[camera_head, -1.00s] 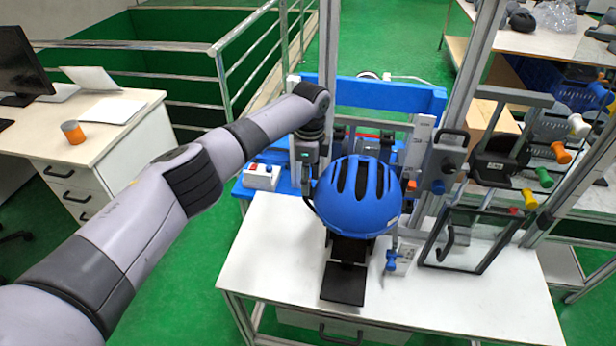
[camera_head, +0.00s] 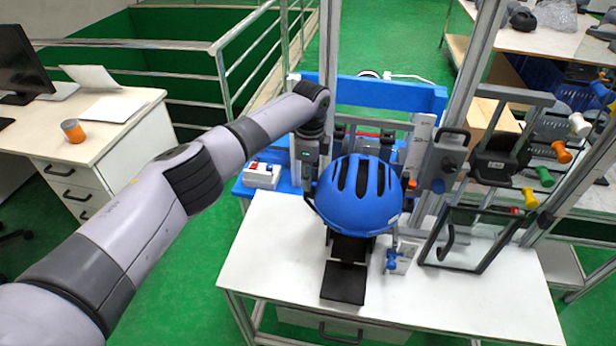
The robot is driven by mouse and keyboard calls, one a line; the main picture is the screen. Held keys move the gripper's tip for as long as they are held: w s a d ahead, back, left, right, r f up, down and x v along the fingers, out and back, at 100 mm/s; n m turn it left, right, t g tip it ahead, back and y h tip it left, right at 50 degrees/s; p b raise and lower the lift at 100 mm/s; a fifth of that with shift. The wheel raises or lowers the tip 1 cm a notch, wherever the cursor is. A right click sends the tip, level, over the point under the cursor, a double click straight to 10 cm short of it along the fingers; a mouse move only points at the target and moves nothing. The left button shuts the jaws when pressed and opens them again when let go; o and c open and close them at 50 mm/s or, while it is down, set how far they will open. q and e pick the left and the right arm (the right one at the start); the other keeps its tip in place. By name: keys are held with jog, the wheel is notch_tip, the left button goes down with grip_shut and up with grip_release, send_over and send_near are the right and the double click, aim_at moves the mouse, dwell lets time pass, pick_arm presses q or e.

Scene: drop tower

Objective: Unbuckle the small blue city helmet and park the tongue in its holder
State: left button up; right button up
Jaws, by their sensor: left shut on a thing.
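The small blue helmet (camera_head: 358,205) with black vents sits on a black stand (camera_head: 344,282) on the white table. My left arm comes in from the left and bends down at the helmet's left side. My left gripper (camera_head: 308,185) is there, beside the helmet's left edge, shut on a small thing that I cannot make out. The buckle, its tongue and most of the strap are hidden behind and under the helmet. I cannot pick out the tongue's holder for certain; a small blue clamp-like part (camera_head: 392,258) stands right of the stand. My right gripper is not in view.
A metal frame with a blue crossbar (camera_head: 385,95) stands behind the helmet. A white switch box (camera_head: 262,175) lies left of it. A black-framed clear panel (camera_head: 470,238) stands at the right. The white table's front (camera_head: 440,310) is clear.

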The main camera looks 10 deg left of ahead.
pick_arm(q)
jog(key=shift+d+r, duration=0.1)
jog(key=shift+r, duration=0.1)
jog(key=shift+r+p, duration=1.75)
jog(key=shift+p, duration=0.1)
jog(key=shift+s+a+p, duration=0.25)
jog(key=shift+a+p, duration=0.05)
jog(key=shift+p, duration=0.55)
jog(key=shift+s+a+f+p, duration=1.75)
jog(key=shift+s+f, duration=1.9)
jog(key=shift+s, duration=2.65)
jog(key=s+d+f+b, duration=0.1)
jog(key=s+d, duration=0.1)
jog(key=d, duration=0.8)
jog(key=s+d+f+b, duration=0.1)
jog(key=s+d+f, duration=0.1)
jog(key=d, duration=0.9)
jog(key=shift+s+f, duration=0.15)
jog(key=shift+f, duration=0.1)
